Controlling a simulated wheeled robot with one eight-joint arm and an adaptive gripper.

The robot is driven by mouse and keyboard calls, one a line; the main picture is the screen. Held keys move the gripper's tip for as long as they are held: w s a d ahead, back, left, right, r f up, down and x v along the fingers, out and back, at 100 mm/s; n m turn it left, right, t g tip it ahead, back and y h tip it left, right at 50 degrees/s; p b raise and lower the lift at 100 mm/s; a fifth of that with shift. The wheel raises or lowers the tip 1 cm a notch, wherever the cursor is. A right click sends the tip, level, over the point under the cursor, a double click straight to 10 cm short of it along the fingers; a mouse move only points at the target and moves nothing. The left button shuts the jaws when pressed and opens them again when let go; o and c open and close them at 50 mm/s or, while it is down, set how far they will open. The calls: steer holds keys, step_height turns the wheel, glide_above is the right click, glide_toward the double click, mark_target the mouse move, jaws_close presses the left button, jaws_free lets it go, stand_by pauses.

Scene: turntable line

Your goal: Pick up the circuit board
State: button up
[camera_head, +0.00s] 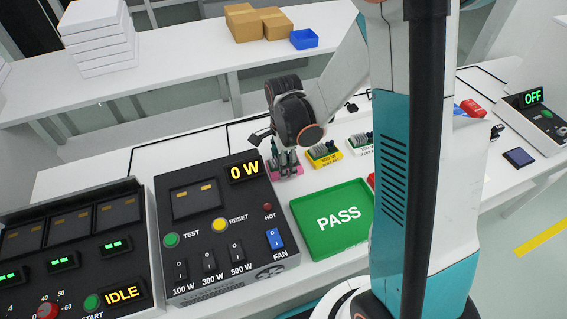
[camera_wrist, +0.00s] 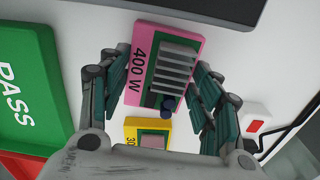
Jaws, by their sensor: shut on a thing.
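My gripper is shut on this board, with a finger on each side. I cannot tell whether the board still touches the table. A yellow-based board (camera_head: 323,158) and a white-based board (camera_head: 360,144) stand to its right.
The green PASS tray (camera_head: 318,239) lies in front of the boards. The tester (camera_head: 206,261) with switches stands left of it, and a panel reading IDLE (camera_head: 72,253) further left. A red-buttoned white box (camera_wrist: 253,121) with a cable is close at right in the wrist view.

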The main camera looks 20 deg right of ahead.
steer(key=shift+r, duration=0.15)
step_height(320, 180, up, 20)
steer(key=p, duration=0.7)
step_height(320, 180, down, 12)
steer(key=w+n, duration=0.3)
steer(key=n, duration=1.5)
steer(key=shift+n, duration=0.4)
steer(key=shift+r, duration=0.15)
